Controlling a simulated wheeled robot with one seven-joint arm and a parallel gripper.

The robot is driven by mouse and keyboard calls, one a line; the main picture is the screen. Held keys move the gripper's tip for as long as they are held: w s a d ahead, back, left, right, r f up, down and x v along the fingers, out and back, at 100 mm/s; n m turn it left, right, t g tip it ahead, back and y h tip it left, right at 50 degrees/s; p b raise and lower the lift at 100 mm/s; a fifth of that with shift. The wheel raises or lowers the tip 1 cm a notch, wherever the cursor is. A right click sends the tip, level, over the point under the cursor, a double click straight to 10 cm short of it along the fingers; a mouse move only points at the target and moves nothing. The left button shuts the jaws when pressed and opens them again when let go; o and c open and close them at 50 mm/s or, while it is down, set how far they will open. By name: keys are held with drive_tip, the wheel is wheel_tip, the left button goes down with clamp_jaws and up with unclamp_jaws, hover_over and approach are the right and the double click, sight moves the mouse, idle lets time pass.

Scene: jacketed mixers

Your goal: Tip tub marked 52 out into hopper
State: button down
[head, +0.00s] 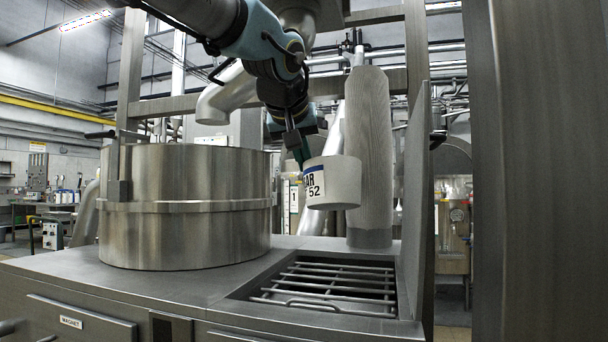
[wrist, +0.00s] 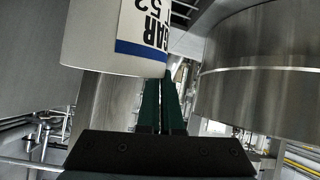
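The white tub marked 52 (head: 340,183), with a blue band and black lettering on its label, hangs in the air in the head view, close to upright with a slight tilt. My gripper (head: 301,160) reaches down to the tub's left edge, its green fingers closed on the wall there. In the wrist view the tub (wrist: 100,38) fills the upper left and the fingers (wrist: 163,82) meet at its edge. The tub's inside is hidden. The hopper opening, covered by a grate of metal bars (head: 335,283), lies in the steel deck below the tub.
A large round steel vessel (head: 185,210) stands on the deck to the left. A tall grey column-like sleeve (head: 369,150) rises behind the hopper. A steel side panel (head: 415,210) bounds it on the right. A drawer labelled MAGNET (head: 80,325) is in the front.

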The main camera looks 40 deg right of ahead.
drive_tip(key=shift+s+a+f+t+h+b, duration=0.15)
drive_tip(key=shift+t+h+b, duration=0.25)
drive_tip(key=shift+b, duration=1.3)
drive_tip(key=shift+d+f+t+h+b, duration=0.15)
drive_tip(key=shift+t+h+b, duration=0.2)
drive_tip(key=shift+b, duration=1.35)
drive_tip(key=shift+a+r+b, duration=0.15)
drive_tip(key=shift+b, duration=0.25)
drive_tip(key=shift+s, duration=0.1)
